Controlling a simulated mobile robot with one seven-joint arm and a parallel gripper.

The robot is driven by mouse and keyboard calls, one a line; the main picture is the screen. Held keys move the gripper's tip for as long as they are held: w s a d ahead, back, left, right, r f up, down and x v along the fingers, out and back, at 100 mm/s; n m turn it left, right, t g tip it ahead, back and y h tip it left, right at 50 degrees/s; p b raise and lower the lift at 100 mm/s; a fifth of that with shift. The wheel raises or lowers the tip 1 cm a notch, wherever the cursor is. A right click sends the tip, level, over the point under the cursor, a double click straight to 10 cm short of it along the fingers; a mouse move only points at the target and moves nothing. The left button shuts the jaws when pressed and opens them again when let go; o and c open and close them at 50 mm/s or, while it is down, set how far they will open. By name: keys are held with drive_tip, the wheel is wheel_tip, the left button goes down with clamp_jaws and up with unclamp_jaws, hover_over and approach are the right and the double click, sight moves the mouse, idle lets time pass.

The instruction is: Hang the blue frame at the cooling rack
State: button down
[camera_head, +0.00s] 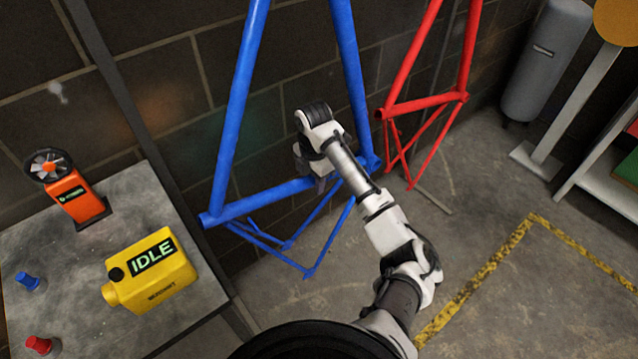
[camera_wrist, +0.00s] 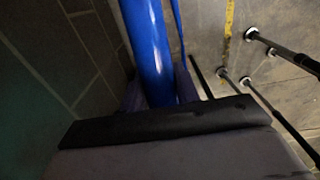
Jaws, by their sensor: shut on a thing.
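The blue frame (camera_head: 264,201) is upright in front of the block wall, in the middle of the head view. Its top runs out of the picture, so what it hangs from is hidden. My gripper (camera_head: 322,182) is shut on the blue frame at its lower tube, near the right-hand corner. In the wrist view a thick blue tube (camera_wrist: 148,50) runs down behind the dark gripper edge, which hides the grip itself. I cannot tell which structure is the cooling rack.
A red frame (camera_head: 424,103) is to the right by the wall. A table (camera_head: 60,258) at left holds a yellow IDLE box (camera_head: 152,270) and an orange fan meter (camera_head: 77,197). A grey cylinder (camera_head: 545,60) and a shelf (camera_head: 610,180) stand right. Floor inside the yellow marking (camera_head: 478,277) is clear.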

drive_tip(key=shift+w+a+f+b, duration=0.25)
drive_tip(key=shift+w+a+f, duration=0.25)
drive_tip(key=shift+w, duration=0.2)
drive_tip(key=shift+w+a+f+b, duration=0.3)
drive_tip(key=shift+w+a, duration=0.2)
drive_tip(key=shift+w, duration=0.25)
drive_tip(key=shift+w+a+f+b, duration=0.2)
drive_tip(key=shift+w+a+f, duration=0.3)
drive_tip(key=shift+w, duration=0.2)
drive_tip(key=shift+f, duration=0.1)
drive_tip(key=c, duration=1)
unclamp_jaws()
drive_tip(key=shift+s, duration=0.1)
drive_tip(key=shift+o, duration=0.3)
drive_tip(key=shift+f, duration=0.2)
wheel_tip(320, 180, up, 12)
drive_tip(key=b, duration=0.1)
drive_tip(key=shift+r+b, duration=0.15)
drive_tip(key=shift+b, duration=0.15)
